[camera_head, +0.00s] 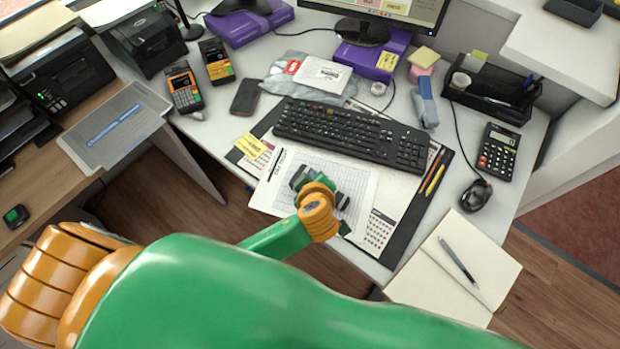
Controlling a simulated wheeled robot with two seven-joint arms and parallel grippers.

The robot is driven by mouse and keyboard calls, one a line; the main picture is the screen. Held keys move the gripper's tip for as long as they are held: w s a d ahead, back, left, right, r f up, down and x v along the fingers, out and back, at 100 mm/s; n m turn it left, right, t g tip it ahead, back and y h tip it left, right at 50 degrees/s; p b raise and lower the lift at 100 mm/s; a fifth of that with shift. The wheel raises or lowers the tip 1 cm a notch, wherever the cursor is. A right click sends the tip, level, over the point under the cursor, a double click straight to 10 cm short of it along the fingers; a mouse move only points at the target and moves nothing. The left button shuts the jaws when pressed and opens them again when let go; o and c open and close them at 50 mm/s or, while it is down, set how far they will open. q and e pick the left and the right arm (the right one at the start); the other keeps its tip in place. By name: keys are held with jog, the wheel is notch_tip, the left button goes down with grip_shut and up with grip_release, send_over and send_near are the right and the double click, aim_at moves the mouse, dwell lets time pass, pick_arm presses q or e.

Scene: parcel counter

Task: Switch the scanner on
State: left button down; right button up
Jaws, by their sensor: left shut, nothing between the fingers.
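No thing in view is clearly marked as the scanner. A grey flat panel with a blue label (118,124) lies at the left, and a black device with small green lights (68,76) stands behind it; I cannot tell whether either is the scanner. A small black box with a green face (15,215) lies on the wooden surface at the left edge. My left gripper (325,193) is shut and empty over the printed sheet, in front of the keyboard; its fingertips are partly hidden by the orange wrist. My right gripper is not in view.
A black keyboard (352,134) lies behind my left gripper. Two orange-and-black handheld devices (184,90) (216,63) and a phone (246,96) are at the back left. A mouse (475,195), calculator (498,152) and open notebook with a pen (440,280) are at the right.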

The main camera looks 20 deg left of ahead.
pick_arm(q)
jog(key=shift+f+b, duration=0.3)
jog(key=shift+f, duration=0.1)
dwell(0.5)
jog(key=shift+r+p, duration=0.9)
jog(key=shift+r, duration=0.1)
notch_tip(320, 180, up, 6)
jog(key=p, duration=0.5)
jog(key=shift+p, duration=0.4)
